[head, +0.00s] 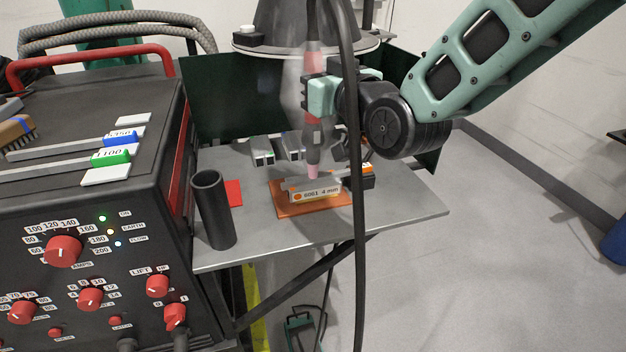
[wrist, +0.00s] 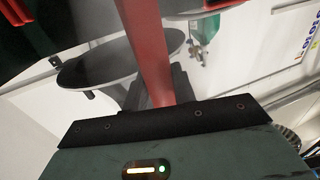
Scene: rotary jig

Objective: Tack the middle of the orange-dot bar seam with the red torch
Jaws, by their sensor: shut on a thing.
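My gripper (head: 322,98) is shut on the red torch (head: 313,137), which hangs upright with its pink nozzle down. The nozzle tip is just above or at the bar piece; whether it touches I cannot tell. The bar (head: 315,191) has an orange dot and a label reading "6061 4 mm", and lies on an orange plate (head: 290,211) on the metal table. The seam itself is too small to make out. In the wrist view the red torch body (wrist: 152,50) runs up from between the jaws.
A dark upright tube (head: 212,210) and a red pad (head: 233,193) stand left of the plate. Small metal blocks (head: 263,151) lie behind. A fume hood (head: 305,30) hangs above. A black cable (head: 359,230) passes in front. The welder (head: 90,230) fills the left.

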